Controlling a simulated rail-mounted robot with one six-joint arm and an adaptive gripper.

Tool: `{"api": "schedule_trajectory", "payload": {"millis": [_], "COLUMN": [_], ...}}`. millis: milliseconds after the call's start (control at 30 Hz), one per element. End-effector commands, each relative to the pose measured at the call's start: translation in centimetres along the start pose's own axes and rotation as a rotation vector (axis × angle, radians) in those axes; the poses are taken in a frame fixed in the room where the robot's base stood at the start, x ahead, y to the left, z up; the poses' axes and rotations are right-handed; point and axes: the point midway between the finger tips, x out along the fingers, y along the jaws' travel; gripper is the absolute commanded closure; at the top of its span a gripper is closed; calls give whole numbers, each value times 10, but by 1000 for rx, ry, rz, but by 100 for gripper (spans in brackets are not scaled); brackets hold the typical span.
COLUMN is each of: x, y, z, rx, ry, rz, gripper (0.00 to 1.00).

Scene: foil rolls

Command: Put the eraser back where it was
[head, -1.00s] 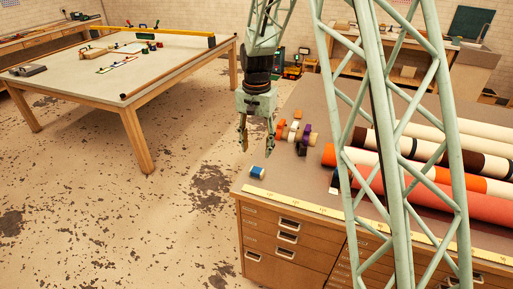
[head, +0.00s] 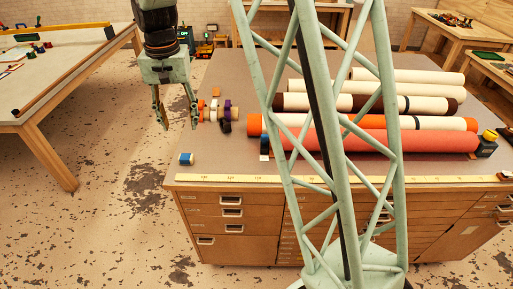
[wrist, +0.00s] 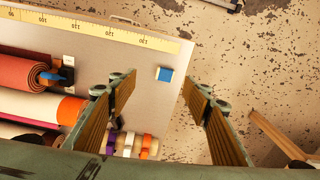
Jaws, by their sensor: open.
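The eraser looks to be the small blue-and-white block (head: 186,159) lying near the front left corner of the drawer cabinet's grey top (head: 225,160). In the wrist view the eraser (wrist: 164,74) shows between the lines of my two fingers, close to the cabinet's edge. My gripper (head: 180,127) is open and empty, pointing down. It hangs above and apart from the eraser, around the cabinet's left edge. Nothing hides the eraser in either view.
Small tape rolls (head: 214,112) stand on the cabinet behind the eraser. Long rolls, among them a red one (head: 400,141), lie to the right. A yellow ruler (head: 300,178) runs along the front edge. Floor is left of the cabinet; another table (head: 60,100) stands beyond.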

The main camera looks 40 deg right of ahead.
Motion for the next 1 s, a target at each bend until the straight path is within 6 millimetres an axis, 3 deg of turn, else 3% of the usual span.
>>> {"api": "schedule_trajectory", "payload": {"millis": [500, 1000], "x": [-88, -152], "y": [36, 76], "z": [58, 123], "rx": [-106, -211], "ry": [54, 106], "rz": [-29, -50], "gripper": [55, 55]}}
